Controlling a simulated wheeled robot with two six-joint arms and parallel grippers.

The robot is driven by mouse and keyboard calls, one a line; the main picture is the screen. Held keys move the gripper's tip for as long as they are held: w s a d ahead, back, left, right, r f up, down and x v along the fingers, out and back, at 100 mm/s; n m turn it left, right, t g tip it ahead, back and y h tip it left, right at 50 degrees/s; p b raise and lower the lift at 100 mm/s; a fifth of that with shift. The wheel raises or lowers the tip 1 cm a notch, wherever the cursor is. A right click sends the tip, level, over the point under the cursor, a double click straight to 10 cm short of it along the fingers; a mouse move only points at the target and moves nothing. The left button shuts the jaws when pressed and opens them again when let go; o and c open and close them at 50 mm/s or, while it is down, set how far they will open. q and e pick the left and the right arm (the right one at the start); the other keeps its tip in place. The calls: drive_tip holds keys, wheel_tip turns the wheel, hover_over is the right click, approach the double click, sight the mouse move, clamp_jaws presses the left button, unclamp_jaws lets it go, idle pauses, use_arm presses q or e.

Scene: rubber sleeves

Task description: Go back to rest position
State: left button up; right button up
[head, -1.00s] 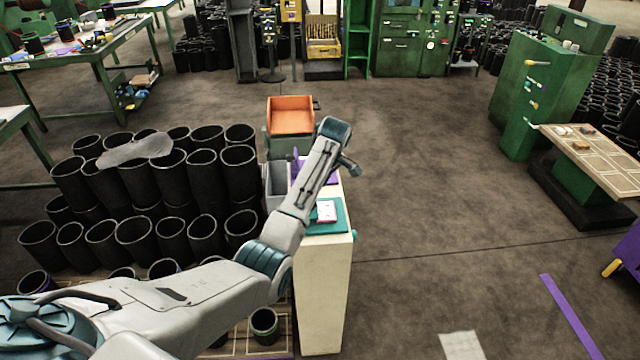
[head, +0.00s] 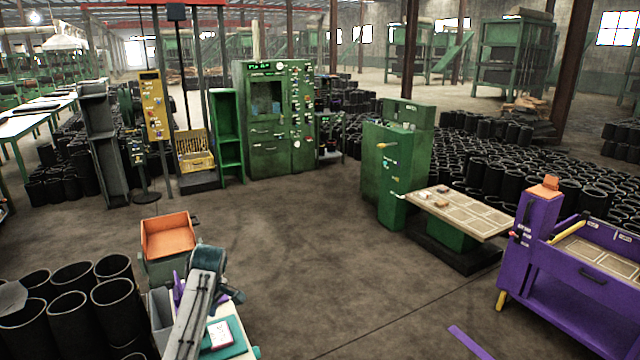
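Only my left arm shows, a grey and teal arm rising from the bottom edge at the lower left of the head view. It stands in front of a small pale stand (head: 240,351). My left gripper (head: 233,295) is at most a small dark part beside the arm's bent upper end. Its fingers cannot be made out, so I cannot tell whether it is open or holds anything. My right gripper is not in view.
An orange bin (head: 168,238) stands behind the arm. Black rubber sleeves (head: 112,300) are stacked at the left. A purple cart (head: 570,285) stands at right, near a green machine with a table (head: 465,212). The middle floor is clear.

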use_arm(q)
drive_tip(key=s+d+f+m+t, duration=0.1)
drive_tip(key=s+f+m, duration=0.4)
drive_tip(key=s, duration=0.5)
drive_tip(key=s+d+f+m, duration=0.1)
drive_tip(key=s+f+m, duration=0.1)
drive_tip(key=s+f, duration=0.65)
drive_tip(key=s+d+r+m+t+h, duration=0.1)
drive_tip(key=s+r+m, duration=0.15)
drive_tip(key=s, duration=0.55)
drive_tip(key=s+d+r+m, duration=0.2)
drive_tip(key=s+m, duration=0.1)
drive_tip(key=s, duration=0.5)
drive_tip(key=s+d+r+m+t+h, duration=0.1)
drive_tip(key=s+r+m, duration=0.1)
drive_tip(key=s, duration=0.7)
wheel_tip(320, 180, down, 37)
drive_tip(key=a+g+b, duration=0.1)
drive_tip(key=a+b, duration=0.2)
drive_tip(key=b, duration=0.3)
drive_tip(key=s+f+b, duration=0.2)
drive_tip(key=s+f, duration=0.7)
drive_tip(key=f, duration=0.2)
drive_tip(key=s+a+f+g+b, duration=0.1)
drive_tip(key=s+f+b, duration=0.1)
drive_tip(key=s+f, duration=0.7)
wheel_tip(320, 180, down, 3)
drive_tip(key=shift+s+r+g, duration=0.1)
drive_tip(key=shift+s+g, duration=0.15)
drive_tip(key=shift+g, duration=0.05)
